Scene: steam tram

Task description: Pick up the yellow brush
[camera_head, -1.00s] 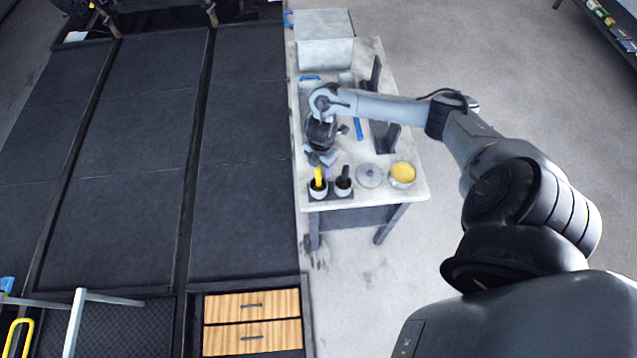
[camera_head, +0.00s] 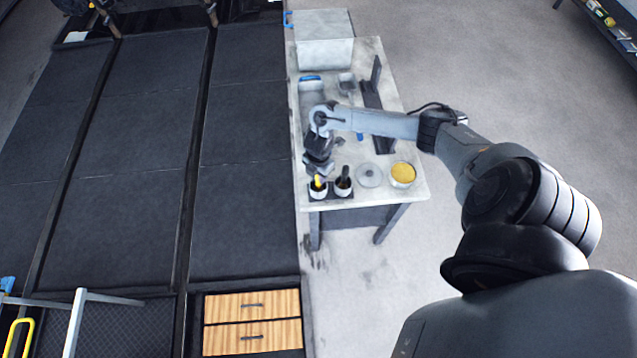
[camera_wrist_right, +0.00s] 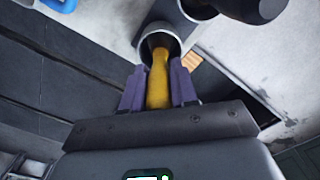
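The yellow brush (camera_head: 317,182) stands in a white cup (camera_head: 318,193) at the front left of the work table. My right gripper (camera_head: 319,174) is just above the cup, at the brush handle, and hides part of it. In the right wrist view the yellow handle (camera_wrist_right: 158,82) runs between the two purple fingers of my right gripper (camera_wrist_right: 158,88). The fingers stand apart on either side, with a narrow gap visible by the handle. The brush's lower end is hidden inside the cup (camera_wrist_right: 158,36). My left gripper is not in view.
A second cup (camera_head: 343,190) with a dark-handled brush (camera_head: 344,174) stands close to the right. A round grey lid (camera_head: 370,175) and a pot of yellow contents (camera_head: 403,174) stand farther right. A grey box (camera_head: 325,52) is at the table's far end.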

